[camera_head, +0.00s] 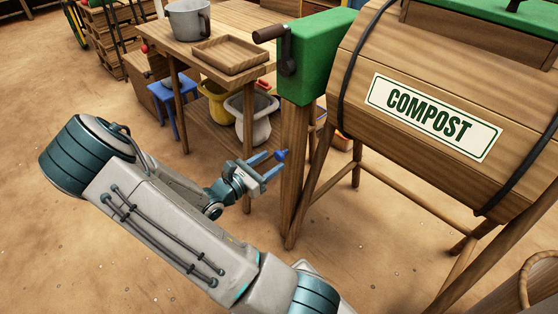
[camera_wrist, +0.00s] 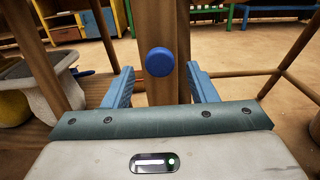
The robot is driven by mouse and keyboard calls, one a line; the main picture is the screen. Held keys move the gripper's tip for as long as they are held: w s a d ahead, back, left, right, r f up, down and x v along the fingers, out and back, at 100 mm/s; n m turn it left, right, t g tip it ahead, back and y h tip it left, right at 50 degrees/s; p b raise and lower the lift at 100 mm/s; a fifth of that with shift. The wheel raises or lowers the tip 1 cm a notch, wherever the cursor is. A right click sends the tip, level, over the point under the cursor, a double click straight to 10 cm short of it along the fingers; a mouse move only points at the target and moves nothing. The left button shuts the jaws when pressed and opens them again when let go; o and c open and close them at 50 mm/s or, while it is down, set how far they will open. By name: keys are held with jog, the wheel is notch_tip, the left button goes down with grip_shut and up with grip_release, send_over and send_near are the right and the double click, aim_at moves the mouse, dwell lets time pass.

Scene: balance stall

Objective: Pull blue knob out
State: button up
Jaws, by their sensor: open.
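The blue knob (camera_wrist: 160,62) is a small round knob on the front of a wooden post (camera_wrist: 163,22). In the head view the knob (camera_head: 282,155) sits on the left side of the post (camera_head: 293,185) below the green housing. My gripper (camera_wrist: 160,88) is open, with its two blue fingers on either side of the post in the wrist view. The knob appears centred between the fingers and just beyond their tips. In the head view my gripper (camera_head: 268,160) reaches toward the knob from the left. I cannot tell whether a finger touches the knob.
The wooden compost drum (camera_head: 400,60) stands on legs at the right, with a crank handle (camera_head: 287,50) on its green housing. A wooden table (camera_head: 235,20) with a pot (camera_head: 189,20) and tray (camera_head: 230,56) stands behind. Grey (camera_head: 253,125) and yellow pots are under it.

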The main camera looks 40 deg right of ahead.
aim_at(277, 157)
jog(key=shift+w+d+b, duration=0.2)
jog(key=shift+d+b, duration=0.35)
jog(key=shift+d, duration=1.7)
jog(key=shift+c, duration=0.3)
